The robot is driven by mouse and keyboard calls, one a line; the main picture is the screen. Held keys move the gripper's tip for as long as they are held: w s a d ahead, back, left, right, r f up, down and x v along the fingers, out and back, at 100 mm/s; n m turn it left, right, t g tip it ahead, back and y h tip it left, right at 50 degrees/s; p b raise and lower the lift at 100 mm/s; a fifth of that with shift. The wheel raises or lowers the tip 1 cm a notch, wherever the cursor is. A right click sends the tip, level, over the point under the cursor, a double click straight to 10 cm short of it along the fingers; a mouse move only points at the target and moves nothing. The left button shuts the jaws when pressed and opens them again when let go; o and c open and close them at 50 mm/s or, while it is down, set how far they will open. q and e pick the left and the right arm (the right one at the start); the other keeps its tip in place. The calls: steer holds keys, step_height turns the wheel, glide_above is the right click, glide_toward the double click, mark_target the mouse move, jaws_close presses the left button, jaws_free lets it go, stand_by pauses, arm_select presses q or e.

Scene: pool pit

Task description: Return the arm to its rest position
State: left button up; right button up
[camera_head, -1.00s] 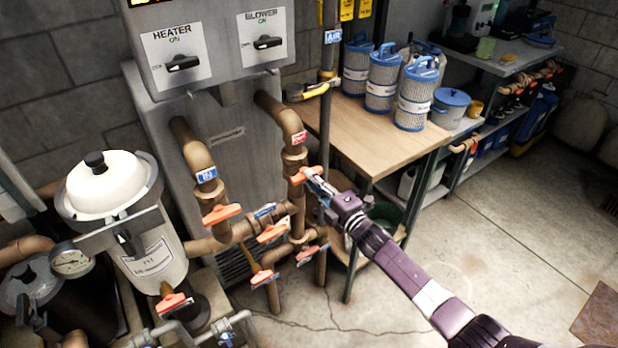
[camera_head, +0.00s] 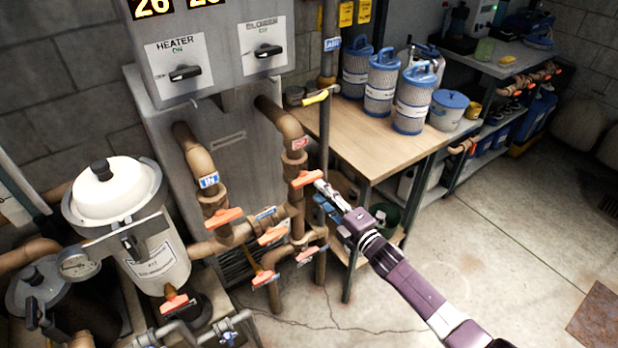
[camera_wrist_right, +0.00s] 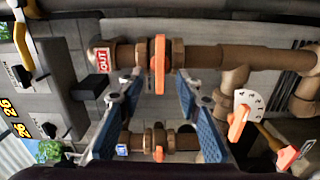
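My right gripper (camera_head: 325,199) is at the centre of the head view, its arm coming in from the lower right. In the right wrist view, its two blue-padded fingers (camera_wrist_right: 157,90) are spread apart with nothing held. An orange valve handle (camera_head: 306,179) on the OUT pipe is just beyond the fingertips. It also shows in the right wrist view (camera_wrist_right: 159,66), lined up between the fingers, and the gripper looks clear of it. My left gripper is in neither view.
Brown pipes with more orange handles (camera_head: 223,217) stand left of the gripper. A wooden table (camera_head: 375,140) with blue-lidded filter cartridges (camera_head: 412,99) is behind it. A white-lidded tank (camera_head: 113,190) is at left. The floor (camera_head: 490,235) at right is open.

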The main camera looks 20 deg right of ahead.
steer(key=shift+v, duration=0.95)
steer(key=shift+f, duration=0.1)
steer(key=s+d+f+m+g+h, duration=0.25)
steer(key=s+f, duration=0.35)
steer(key=f, duration=0.4)
steer(key=s+d+f+m+g+h, duration=0.15)
steer(key=s+f+m, duration=0.35)
steer(key=f, duration=0.5)
steer(key=s+d+f+m+g+h, duration=0.1)
steer(key=s+f+m+g, duration=0.2)
steer(key=s+f, duration=0.6)
steer(key=s+f+m+g, duration=0.2)
steer(key=s+f, duration=0.4)
steer(key=s, duration=0.6)
steer(key=s+a+f+m+g, duration=0.1)
steer(key=s+f+m+g, duration=0.2)
steer(key=s, duration=1)
steer(key=s+a+f+m+g+h, duration=0.1)
steer(key=s+f+m+g, duration=0.2)
steer(key=s+f, duration=0.6)
steer(key=s+g, duration=0.1)
steer(key=s, duration=0.2)
steer(key=shift+s+a+f, duration=0.2)
steer(key=shift+a, duration=0.05)
